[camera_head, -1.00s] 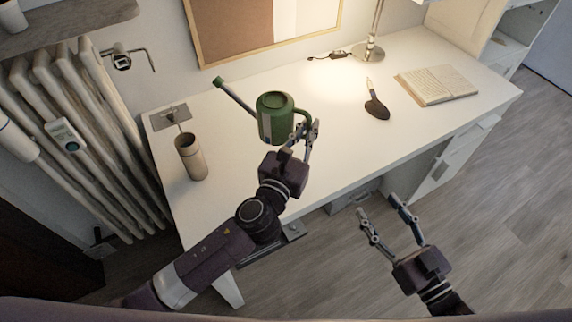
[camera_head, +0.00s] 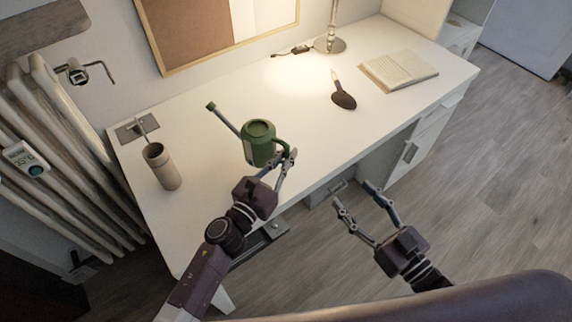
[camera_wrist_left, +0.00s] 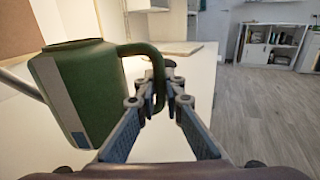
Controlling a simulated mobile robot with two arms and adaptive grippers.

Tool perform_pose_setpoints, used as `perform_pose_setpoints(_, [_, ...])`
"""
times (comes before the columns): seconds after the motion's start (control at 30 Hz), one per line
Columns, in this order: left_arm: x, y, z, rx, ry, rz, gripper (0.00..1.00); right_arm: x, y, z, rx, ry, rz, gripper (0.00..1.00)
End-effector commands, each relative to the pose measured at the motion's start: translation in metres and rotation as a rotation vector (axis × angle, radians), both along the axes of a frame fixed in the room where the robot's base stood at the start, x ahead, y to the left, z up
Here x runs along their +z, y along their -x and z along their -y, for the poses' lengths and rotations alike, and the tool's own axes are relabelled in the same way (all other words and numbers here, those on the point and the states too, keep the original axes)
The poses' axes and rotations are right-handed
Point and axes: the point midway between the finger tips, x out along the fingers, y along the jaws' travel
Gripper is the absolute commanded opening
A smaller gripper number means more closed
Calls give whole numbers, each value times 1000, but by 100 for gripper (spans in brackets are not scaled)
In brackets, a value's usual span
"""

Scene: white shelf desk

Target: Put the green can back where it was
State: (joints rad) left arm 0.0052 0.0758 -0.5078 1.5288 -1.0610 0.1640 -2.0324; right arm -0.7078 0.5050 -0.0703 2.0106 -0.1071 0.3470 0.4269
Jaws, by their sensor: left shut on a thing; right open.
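The green can (camera_head: 258,143) is a watering can with a long thin spout pointing to the upper left and a handle on its right side. My left gripper (camera_head: 287,163) is shut on the can's handle and holds it over the white desk (camera_head: 215,190); I cannot tell its exact height. In the left wrist view the can (camera_wrist_left: 85,95) fills the left side, and the fingers (camera_wrist_left: 172,95) close around its handle. My right gripper (camera_head: 358,200) is open and empty in front of the desk, above the floor.
A brown cylindrical cup (camera_head: 162,168) stands at the desk's left, near a small flat plate (camera_head: 128,132). A dark brush-like object (camera_head: 343,97), an open book (camera_head: 398,70) and a lamp base (camera_head: 330,44) are at the right. A radiator (camera_head: 70,160) stands left of the desk. The desk's middle is clear.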

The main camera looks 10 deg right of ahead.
Motion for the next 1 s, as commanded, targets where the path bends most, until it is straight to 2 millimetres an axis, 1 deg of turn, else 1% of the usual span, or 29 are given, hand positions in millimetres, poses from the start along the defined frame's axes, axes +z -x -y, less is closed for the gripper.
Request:
perform_pose_setpoints(0.13, [-8, -1, 1, 0, 4, 0, 0, 0, 0, 0, 0, 0, 0, 55])
perform_pose_setpoints(0.3, [-30, -1, 1, 1, 4, 0, 0, 0, 0, 0, 0, 0, 0, 55])
perform_pose_setpoints(0.4, [-39, 0, 1, 0, 3, 1, 0, 0, 0, 0, 0, 0, 0, 55])
perform_pose_setpoints(0.5, [-42, 0, 0, -1, 2, 4, 0, 0, 0, 0, 0, 0, 0, 55])
perform_pose_setpoints(0.73, [-42, 0, 0, -1, 1, 4, 0, 0, 0, 0, 0, 0, 0, 55])
perform_pose_setpoints(0.87, [-46, 0, 0, 0, 2, 4, 0, 0, 0, 0, 0, 0, 0, 55])
perform_pose_setpoints(0.9, [-47, 0, 0, 1, 0, 1, 13, 0, 0, 0, 0, 0, 0, 55])
perform_pose_setpoints(1.0, [-47, 0, 0, 0, 0, 1, 24, 0, 0, 0, 0, 0, 0, 55])
